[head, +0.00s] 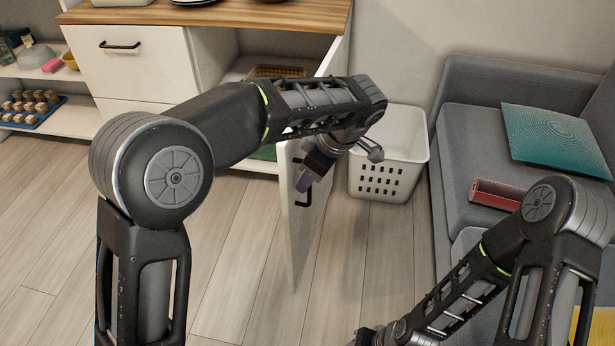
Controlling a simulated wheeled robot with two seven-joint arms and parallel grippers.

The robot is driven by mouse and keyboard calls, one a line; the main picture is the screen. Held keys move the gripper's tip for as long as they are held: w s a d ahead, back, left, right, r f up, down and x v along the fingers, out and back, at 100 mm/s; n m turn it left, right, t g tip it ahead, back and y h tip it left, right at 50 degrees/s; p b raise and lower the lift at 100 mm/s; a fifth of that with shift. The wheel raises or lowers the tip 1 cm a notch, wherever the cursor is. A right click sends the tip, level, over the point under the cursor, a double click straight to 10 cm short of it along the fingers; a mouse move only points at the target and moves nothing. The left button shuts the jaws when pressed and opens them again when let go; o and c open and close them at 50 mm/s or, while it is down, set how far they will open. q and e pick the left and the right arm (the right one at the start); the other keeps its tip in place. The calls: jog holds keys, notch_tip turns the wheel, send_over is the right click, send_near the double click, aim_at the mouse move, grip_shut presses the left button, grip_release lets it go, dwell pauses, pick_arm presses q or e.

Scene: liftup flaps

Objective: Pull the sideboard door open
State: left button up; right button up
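The sideboard (150,58) is white with a wooden top, at the back left. Its white door (297,240) stands swung out from the front, with the inside of the cabinet showing. A black bar handle (303,201) is on the door. My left arm reaches across in front of the cabinet. My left gripper (307,181) points down at the handle, close to its upper part. I cannot tell whether it touches the handle, or whether its fingers are apart. My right gripper (366,337) is at the bottom edge, mostly cut off, away from the door.
A white laundry basket (396,165) stands just right of the door. A grey sofa (465,140) with a teal cushion (555,140) and a red object (497,193) is at the right. Open shelves with small items are at the far left. The wooden floor before the sideboard is clear.

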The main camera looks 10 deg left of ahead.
pick_arm(q)
jog(key=shift+r, duration=0.1)
jog(key=p+v, duration=0.4)
jog(key=v, duration=0.3)
jog(key=shift+r, duration=0.25)
jog(key=shift+d, duration=0.15)
jog(key=shift+s, duration=0.1)
